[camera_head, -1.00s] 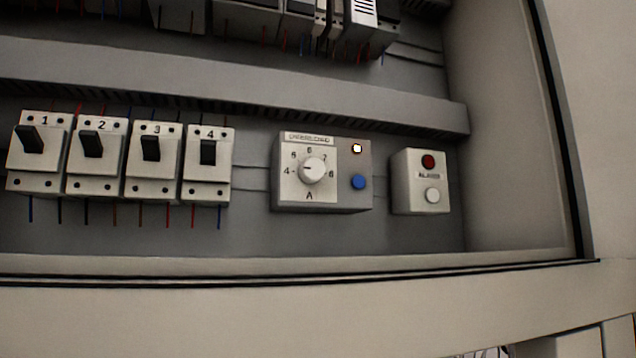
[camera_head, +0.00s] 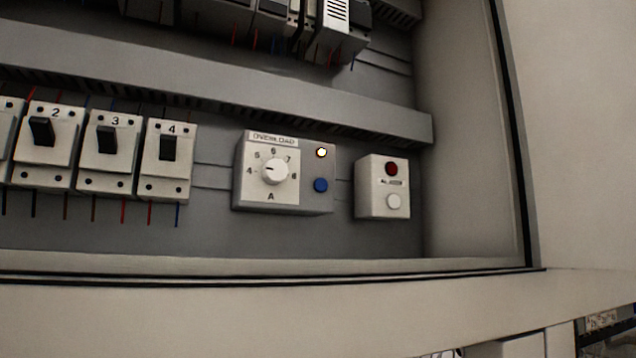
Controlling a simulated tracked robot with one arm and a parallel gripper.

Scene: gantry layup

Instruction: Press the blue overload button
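The blue button (camera_head: 320,185) sits on the right part of the overload unit (camera_head: 226,185), a grey-white box on the cabinet's back panel. A lit yellow-white lamp (camera_head: 321,152) is just above the button. A white dial (camera_head: 274,171) with a number scale and the letter A is to the button's left, under the OVERLOAD label (camera_head: 273,139). Nothing covers the button. My gripper is not in view.
Numbered breakers (camera_head: 108,152) stand to the left. A box with a dark red lamp (camera_head: 391,169) and a white button (camera_head: 394,201) is to the right. A grey duct (camera_head: 220,90) runs above; the cabinet's lower lip (camera_head: 250,266) runs below.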

